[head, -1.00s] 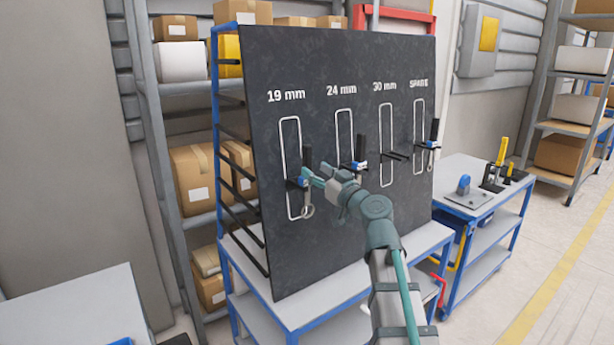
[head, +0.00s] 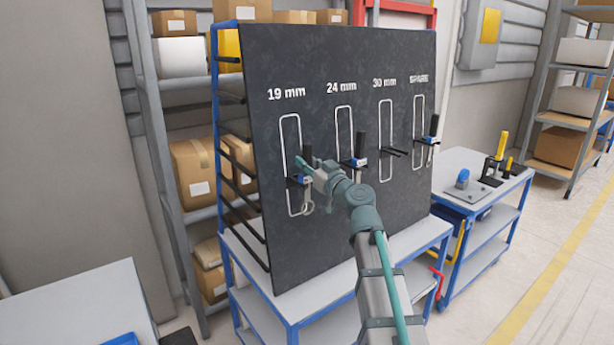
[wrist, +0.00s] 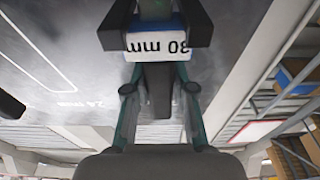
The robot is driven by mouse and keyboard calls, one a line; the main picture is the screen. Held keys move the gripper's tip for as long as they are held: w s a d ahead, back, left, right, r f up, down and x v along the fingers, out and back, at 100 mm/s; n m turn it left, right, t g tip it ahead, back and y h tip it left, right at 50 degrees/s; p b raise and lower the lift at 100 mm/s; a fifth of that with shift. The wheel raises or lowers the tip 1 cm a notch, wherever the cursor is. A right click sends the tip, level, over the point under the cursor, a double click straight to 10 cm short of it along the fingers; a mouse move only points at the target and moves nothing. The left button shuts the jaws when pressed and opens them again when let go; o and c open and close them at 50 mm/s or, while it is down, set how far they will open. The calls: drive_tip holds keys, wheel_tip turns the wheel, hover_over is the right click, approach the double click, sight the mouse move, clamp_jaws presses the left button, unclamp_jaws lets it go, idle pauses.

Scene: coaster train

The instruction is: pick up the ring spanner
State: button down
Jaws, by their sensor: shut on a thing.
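The ring spanner (head: 308,207) hangs upright at the 19 mm outline of the dark tool board (head: 330,240), with its ring end down and a black upper part. A blue and white tag reading 30 mm (wrist: 155,44) shows upside down in the wrist view. My gripper (head: 314,174) is at the spanner's middle, in front of the board, and is shut on it. In the wrist view the two fingers run up either side of a dark bar; their tips are hidden behind the tag and black parts.
Other tagged tools hang at the 24 mm outline (head: 359,150) and the SPARE outline (head: 432,140). The 30 mm pegs (head: 393,151) are bare. A blue-framed bench (head: 485,190) with fixtures stands to the right, and a shelf with boxes (head: 193,165) is behind left.

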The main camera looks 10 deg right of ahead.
sight(310, 152)
drive_tip(key=shift+r, duration=0.15)
idle(0.3)
drive_tip(key=shift+r+b, duration=0.4)
drive_tip(key=shift+r, duration=0.3)
drive_tip(key=shift+r+b, duration=0.35)
drive_tip(key=shift+r, duration=0.55)
drive_tip(key=r+b+v, duration=0.3)
drive_tip(key=b+v, duration=0.2)
drive_tip(key=v, duration=1.2)
drive_tip(key=shift+s+d, duration=0.2)
drive_tip(key=shift+s, duration=0.4)
drive_tip(key=c, duration=1.5)
unclamp_jaws()
drive_tip(key=shift+c, duration=0.2)
clamp_jaws()
